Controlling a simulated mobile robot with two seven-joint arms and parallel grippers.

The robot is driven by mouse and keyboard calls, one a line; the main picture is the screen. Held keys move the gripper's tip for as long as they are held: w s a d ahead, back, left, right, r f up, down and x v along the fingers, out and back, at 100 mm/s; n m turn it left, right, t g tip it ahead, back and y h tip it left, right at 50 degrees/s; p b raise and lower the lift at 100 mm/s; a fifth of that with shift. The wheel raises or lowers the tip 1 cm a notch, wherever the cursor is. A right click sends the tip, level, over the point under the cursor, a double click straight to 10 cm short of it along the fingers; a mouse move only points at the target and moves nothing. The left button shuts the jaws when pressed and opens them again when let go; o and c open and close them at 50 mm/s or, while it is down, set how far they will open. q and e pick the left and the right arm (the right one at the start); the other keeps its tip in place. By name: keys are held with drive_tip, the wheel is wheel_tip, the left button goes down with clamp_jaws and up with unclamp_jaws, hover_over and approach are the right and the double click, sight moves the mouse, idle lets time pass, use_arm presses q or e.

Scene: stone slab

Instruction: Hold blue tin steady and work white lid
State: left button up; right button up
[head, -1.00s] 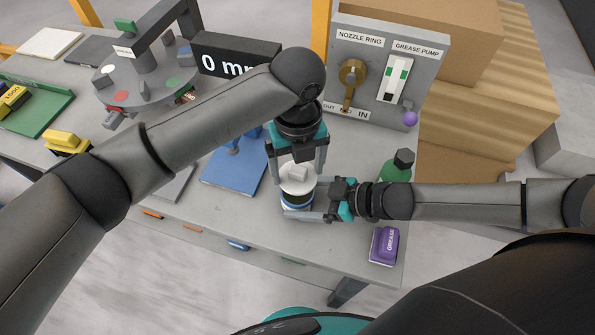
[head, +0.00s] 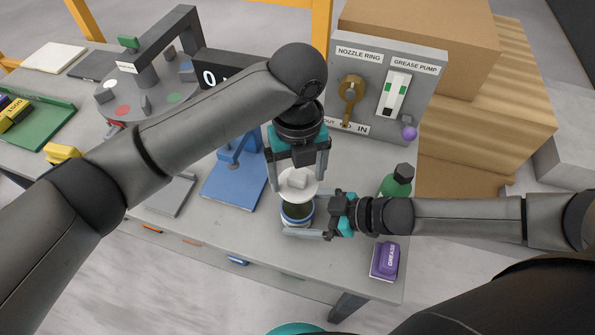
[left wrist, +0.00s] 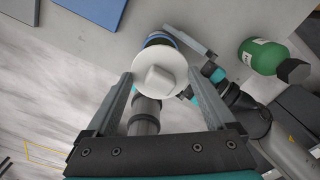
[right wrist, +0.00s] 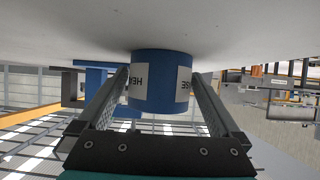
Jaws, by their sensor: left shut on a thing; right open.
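The blue tin (head: 297,222) stands upright on the grey bench; its dark open top shows in the head view. In the right wrist view the tin (right wrist: 160,92) shows blue with pale lettered labels. My right gripper (head: 308,217) is open, one finger on each side of the tin. The white lid (head: 297,183), a disc with a square knob, is above the tin, raised off its rim. My left gripper (head: 298,178) points down and is shut on the lid, which also shows between its fingers in the left wrist view (left wrist: 160,80).
A green bottle (head: 397,182) and a purple grease block (head: 386,259) are right of the tin, close to my right arm. A blue stand (head: 233,185) is to the left. A grey panel (head: 385,85) with a lever and a slider stands behind.

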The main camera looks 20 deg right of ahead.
drive_tip(key=v, duration=1.2)
drive_tip(key=shift+s, duration=0.1)
idle(0.4)
